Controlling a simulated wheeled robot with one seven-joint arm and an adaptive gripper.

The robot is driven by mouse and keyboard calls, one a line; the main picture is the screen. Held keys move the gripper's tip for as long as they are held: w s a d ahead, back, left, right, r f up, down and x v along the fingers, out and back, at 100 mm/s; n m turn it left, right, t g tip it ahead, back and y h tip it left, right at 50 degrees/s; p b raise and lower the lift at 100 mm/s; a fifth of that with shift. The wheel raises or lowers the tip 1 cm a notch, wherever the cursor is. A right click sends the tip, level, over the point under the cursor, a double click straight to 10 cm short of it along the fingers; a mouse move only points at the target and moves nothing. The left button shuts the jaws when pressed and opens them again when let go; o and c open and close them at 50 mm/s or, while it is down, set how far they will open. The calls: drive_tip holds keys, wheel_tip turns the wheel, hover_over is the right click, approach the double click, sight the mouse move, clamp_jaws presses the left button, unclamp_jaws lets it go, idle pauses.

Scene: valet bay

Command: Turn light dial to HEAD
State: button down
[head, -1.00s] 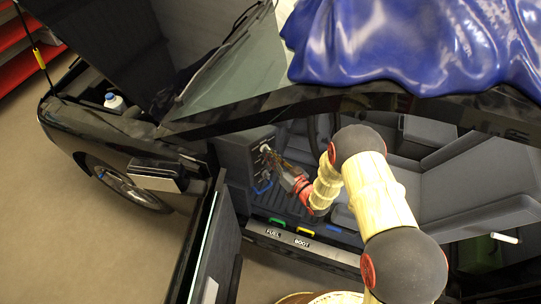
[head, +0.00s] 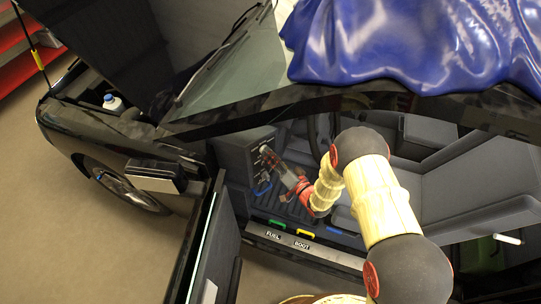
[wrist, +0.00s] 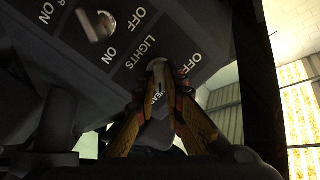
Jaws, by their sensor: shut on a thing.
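The light dial (wrist: 157,66) is a small pale knob on the dark dash panel, under the word LIGHTS in the wrist view. OFF is printed to its right and HEAD, partly covered, just below it between my fingers. My gripper (wrist: 163,82) has its two yellow-orange fingers closed on the dial from either side. The fingers hide part of the dial, so I cannot tell exactly which mark it points to. In the head view my gripper (head: 270,156) reaches through the open door to the dash panel (head: 236,150), where the dial is too small to read.
A second, silver knob (wrist: 95,25) with OFF and ON marks sits at upper left of the panel. Below the dash are blue, green and yellow handles by the sill (head: 300,244), marked FUEL and BOOT. The open door (head: 215,250) stands left of my arm; seats lie right.

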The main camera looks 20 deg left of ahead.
drive_tip(key=c, duration=1.9)
unclamp_jaws()
drive_tip(key=v, duration=1.2)
